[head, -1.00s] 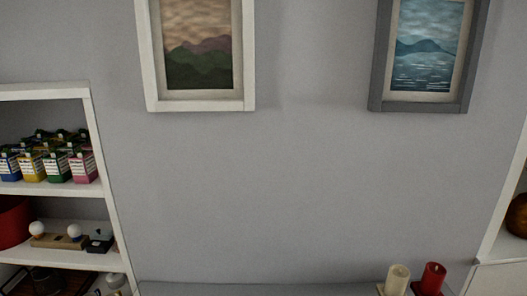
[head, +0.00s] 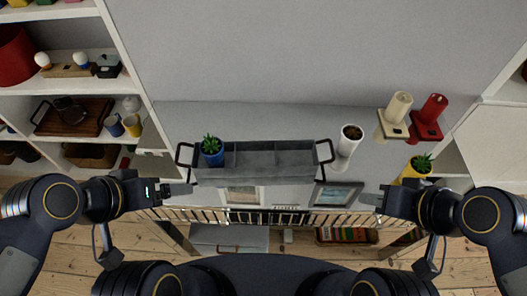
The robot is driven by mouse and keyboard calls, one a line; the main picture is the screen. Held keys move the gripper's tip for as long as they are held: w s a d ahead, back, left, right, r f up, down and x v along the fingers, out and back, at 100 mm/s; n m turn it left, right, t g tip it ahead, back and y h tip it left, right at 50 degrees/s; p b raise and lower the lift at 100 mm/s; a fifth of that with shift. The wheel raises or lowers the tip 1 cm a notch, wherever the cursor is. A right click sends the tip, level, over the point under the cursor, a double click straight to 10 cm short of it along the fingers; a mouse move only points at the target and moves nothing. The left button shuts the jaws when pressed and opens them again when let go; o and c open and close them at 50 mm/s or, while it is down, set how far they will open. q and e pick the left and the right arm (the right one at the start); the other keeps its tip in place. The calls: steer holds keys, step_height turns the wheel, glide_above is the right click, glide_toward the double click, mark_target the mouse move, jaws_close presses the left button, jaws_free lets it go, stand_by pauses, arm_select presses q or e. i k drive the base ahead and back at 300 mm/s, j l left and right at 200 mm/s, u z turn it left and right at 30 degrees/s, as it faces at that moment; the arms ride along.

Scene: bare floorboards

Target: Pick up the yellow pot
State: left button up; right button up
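The yellow pot (head: 409,172) holds a small green plant (head: 421,163) and stands at the right end of the grey shelf top, partly hidden behind my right gripper's body. My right gripper (head: 369,198) points left, with its fingertips below and left of the pot. It holds nothing that I can see. My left gripper (head: 180,190) points right, near the left end of a grey divided tray. Both grippers' fingers show nearly side-on, so their opening is unclear.
The grey tray (head: 268,160) has dark handles and a blue potted plant (head: 211,151) in its left part. A white pot (head: 348,143), a cream candle (head: 398,107) and a red candle (head: 431,112) stand close by.

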mark_target(417, 166)
steer(key=l+z, duration=0.15)
steer(key=z, duration=1.35)
steer(key=u, duration=1.7)
steer(key=j+z, duration=0.2)
steer(key=j, duration=0.25)
steer(key=l, duration=0.5)
steer(key=i+l+z, duration=0.15)
steer(key=l, duration=0.4)
steer(key=k, duration=0.05)
